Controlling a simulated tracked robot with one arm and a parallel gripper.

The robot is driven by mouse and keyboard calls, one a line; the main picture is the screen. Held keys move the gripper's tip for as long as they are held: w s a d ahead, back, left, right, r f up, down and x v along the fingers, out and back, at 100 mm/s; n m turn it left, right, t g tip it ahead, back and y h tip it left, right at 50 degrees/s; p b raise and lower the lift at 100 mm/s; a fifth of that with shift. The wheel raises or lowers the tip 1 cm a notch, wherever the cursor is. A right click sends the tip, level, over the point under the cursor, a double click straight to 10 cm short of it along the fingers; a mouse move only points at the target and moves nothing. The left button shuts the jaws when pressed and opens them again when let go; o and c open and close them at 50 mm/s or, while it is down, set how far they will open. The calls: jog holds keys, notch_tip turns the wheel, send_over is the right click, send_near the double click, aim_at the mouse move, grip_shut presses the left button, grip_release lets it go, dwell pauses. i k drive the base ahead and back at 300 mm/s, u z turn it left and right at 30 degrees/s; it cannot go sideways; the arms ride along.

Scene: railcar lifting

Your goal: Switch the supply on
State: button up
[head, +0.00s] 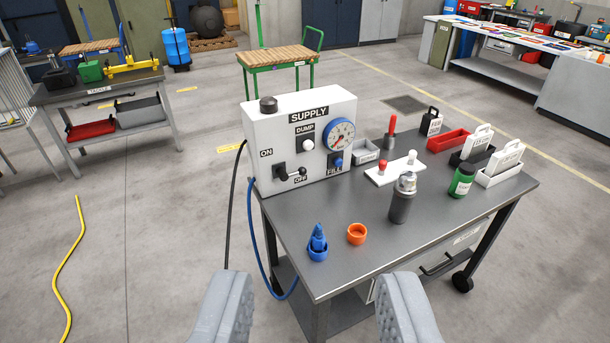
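The white supply box (285,122) stands at the back left of a grey wheeled table. Its front carries a lever switch (290,174) with ON marked above left and OFF below right. The lever's handle points right, toward the OFF label. A DUMP button, a blue FILL knob (336,160) and a round blue-rimmed gauge (340,134) are also on the front. My gripper (308,310) is open and empty at the bottom of the view, in front of the table and well short of the box.
On the table (390,240) are a blue fitting (317,243), an orange ring (357,234), a grey metal cylinder (402,200), a green bottle (462,180) and labelled tags in trays. A blue hose and black cable hang off the left edge.

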aim_at(295, 174)
jog(key=z, duration=0.4)
jog(key=i, duration=1.35)
jog(key=u, duration=0.2)
